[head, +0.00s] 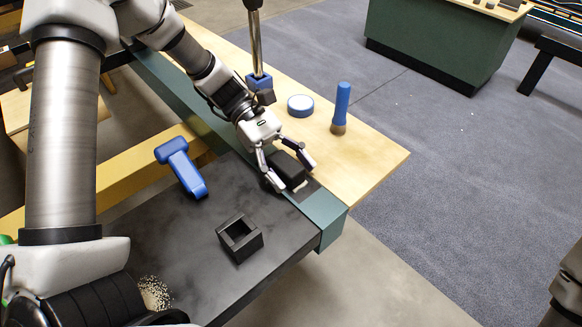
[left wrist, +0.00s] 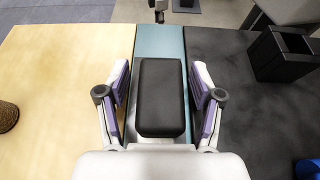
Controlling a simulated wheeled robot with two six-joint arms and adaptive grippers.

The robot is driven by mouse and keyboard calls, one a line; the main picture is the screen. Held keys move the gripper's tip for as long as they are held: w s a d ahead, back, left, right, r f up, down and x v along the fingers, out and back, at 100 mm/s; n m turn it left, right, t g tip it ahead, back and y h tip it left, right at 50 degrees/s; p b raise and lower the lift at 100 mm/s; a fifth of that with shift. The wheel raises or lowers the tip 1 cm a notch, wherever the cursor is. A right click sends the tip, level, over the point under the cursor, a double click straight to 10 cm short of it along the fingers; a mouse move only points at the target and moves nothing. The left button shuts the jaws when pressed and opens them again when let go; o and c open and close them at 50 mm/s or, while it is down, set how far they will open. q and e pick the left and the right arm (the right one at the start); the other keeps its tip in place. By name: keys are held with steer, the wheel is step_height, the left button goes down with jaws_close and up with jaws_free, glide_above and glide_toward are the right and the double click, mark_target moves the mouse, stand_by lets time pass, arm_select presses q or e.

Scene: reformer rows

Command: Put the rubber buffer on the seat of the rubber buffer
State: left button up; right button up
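The rubber buffer, a black rounded block (head: 288,168), lies on the teal rail at the table's edge. In the left wrist view the rubber buffer (left wrist: 161,97) fills the middle. My left gripper (head: 290,173) is over it, with one finger on each side. The left wrist view shows the fingers of my left gripper (left wrist: 160,100) open, with narrow gaps to the block. The seat looks to be the black square open-topped box (head: 240,238) on the dark tabletop; it also shows at the upper right in the left wrist view (left wrist: 281,56). Its opening looks empty. My right gripper is out of view.
A blue T-shaped tool (head: 182,168) lies on the dark top (head: 205,275). A blue-and-white roll (head: 300,105) and a blue-handled brush (head: 341,108) are on the wooden top, near a metal post (head: 256,45). Pale grains (head: 154,292) lie at lower left.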

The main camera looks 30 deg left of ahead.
arm_select(q)
steer(key=shift+r, duration=0.1)
steer(key=shift+w+a+r, duration=0.1)
steer(key=shift+a+r, duration=0.1)
steer(key=shift+r, duration=0.05)
steer(key=p+v, duration=0.2)
steer(key=v, duration=0.9)
steer(key=shift+w+a, duration=0.1)
steer(key=shift+a, duration=0.15)
